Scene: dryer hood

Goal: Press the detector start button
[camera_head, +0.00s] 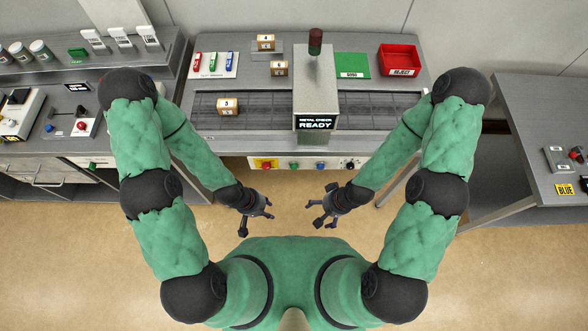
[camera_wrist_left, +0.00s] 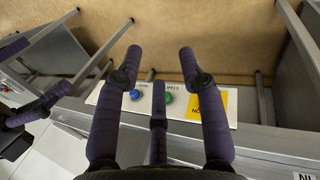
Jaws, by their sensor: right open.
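The metal check machine (camera_head: 316,100) stands on the conveyor bench, its screen reading "METAL CHECK READY". On the bench's front is a white control panel (camera_head: 306,168) with a green button (camera_head: 293,166), a blue button (camera_head: 321,166), a yellow square with a red centre (camera_head: 264,164) and a black knob (camera_head: 348,165). In the left wrist view, the green button (camera_wrist_left: 168,98) shows between my spread fingers (camera_wrist_left: 160,55). My right gripper (camera_head: 319,216) is open and empty.
Numbered boxes lie on the conveyor (camera_head: 265,107) and behind it. A red reject tray (camera_head: 399,60) and green pad (camera_head: 353,65) sit at the back right. Side benches stand left and right (camera_head: 540,110). The floor before the panel is clear.

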